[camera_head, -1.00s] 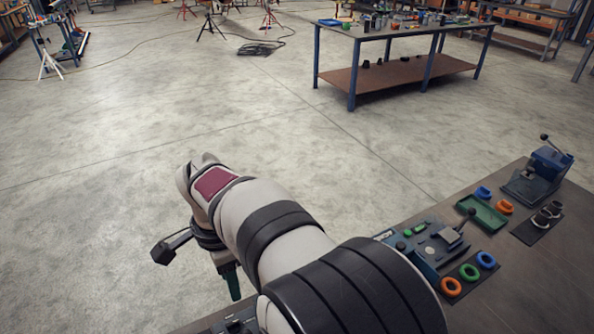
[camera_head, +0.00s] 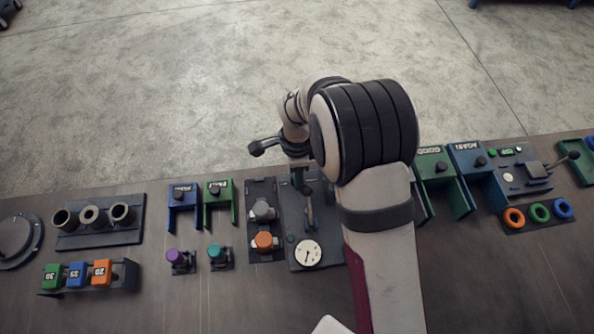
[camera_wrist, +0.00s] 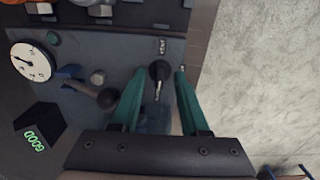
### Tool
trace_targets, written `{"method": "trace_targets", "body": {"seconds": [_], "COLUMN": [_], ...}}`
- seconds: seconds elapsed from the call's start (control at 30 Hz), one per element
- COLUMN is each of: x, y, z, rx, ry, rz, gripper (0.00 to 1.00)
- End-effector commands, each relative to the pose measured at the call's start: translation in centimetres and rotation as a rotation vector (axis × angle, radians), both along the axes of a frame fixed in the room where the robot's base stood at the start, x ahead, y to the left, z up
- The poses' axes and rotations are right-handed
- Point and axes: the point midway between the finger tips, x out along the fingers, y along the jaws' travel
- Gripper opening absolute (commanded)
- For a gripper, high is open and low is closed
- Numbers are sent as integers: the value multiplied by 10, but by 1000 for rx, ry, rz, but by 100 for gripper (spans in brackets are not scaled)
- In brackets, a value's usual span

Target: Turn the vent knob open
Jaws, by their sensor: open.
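In the wrist view, a black round knob (camera_wrist: 159,69) with a silvery pointer-like part sits on the dark panel (camera_wrist: 125,52), near its right edge.
A white dial gauge (camera_wrist: 31,61) and a blue-handled lever (camera_wrist: 72,79) with a black ball lie left of the fingers. A black box marked GOOD (camera_wrist: 40,132) is nearby. An orange-topped valve (camera_head: 265,241) stands left of the panel. Floor lies beyond the bench edge.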

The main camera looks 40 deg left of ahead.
Motion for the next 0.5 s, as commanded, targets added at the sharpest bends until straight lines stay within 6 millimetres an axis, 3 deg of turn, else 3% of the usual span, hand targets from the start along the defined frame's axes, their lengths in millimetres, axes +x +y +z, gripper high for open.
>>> {"method": "trace_targets", "body": {"seconds": [0.17,0.4,0.5], "x": [0,0,0], "y": [0,0,0], "z": [0,0,0], "rx": [0,0,0], "ry": [0,0,0], "rz": [0,0,0], "gripper": [43,0,0]}}
